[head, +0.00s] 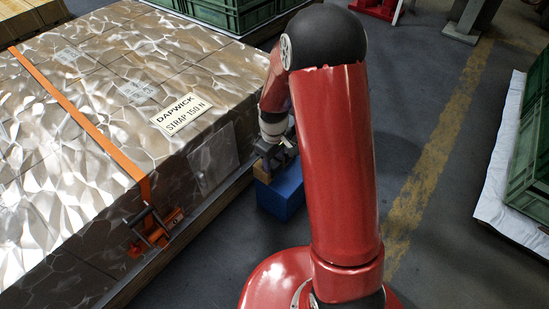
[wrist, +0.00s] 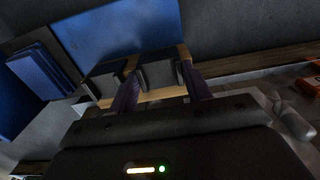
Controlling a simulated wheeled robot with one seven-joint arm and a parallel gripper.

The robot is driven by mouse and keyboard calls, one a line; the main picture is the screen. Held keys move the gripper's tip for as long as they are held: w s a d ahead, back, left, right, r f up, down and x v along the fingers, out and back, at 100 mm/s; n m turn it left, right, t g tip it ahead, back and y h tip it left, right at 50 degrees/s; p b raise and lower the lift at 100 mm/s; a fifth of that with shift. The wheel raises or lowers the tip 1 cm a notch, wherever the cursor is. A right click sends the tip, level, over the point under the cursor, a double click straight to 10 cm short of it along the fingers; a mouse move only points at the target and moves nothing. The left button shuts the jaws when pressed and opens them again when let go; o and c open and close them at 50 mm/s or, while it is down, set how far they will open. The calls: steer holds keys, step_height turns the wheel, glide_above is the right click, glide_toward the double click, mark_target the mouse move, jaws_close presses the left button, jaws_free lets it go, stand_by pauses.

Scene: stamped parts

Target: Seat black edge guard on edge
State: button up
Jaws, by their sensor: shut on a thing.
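My gripper (head: 268,157) is low beside the right side of the metal-clad load (head: 92,181). In the wrist view its two dark fingers (wrist: 160,92) are shut on a tan piece (wrist: 149,95). The tan piece also shows just below the gripper in the head view (head: 262,172). Dark grey blocks (wrist: 159,71) sit against it at the fingertips; whether they are finger pads or part of the held thing I cannot tell. I cannot pick out a clearly black edge guard. The load's lower edge near the gripper is partly hidden by my arm.
A blue box (head: 283,192) stands on the floor right beside the gripper; it fills the upper wrist view (wrist: 115,28). An orange strap (head: 85,122) with a ratchet (head: 155,228) crosses the load. Green crates (head: 531,165) stand far right. Floor right of my arm is clear.

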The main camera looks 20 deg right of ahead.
steer(key=o, duration=1)
steer(key=shift+o, duration=0.2)
steer(key=shift+r, duration=0.1)
steer(key=s+r+m+t+p, duration=0.1)
steer(key=s+r+m+p, duration=0.2)
steer(key=r, duration=1)
steer(key=s+r+t+p, duration=0.2)
steer(key=s+r+p, duration=0.25)
steer(key=r, duration=0.95)
steer(key=s+r+m+t+p, duration=0.2)
steer(key=s+r+m+p, duration=0.2)
steer(key=s+r, duration=0.8)
steer(key=shift+s+t, duration=0.3)
steer(key=shift+s, duration=1.1)
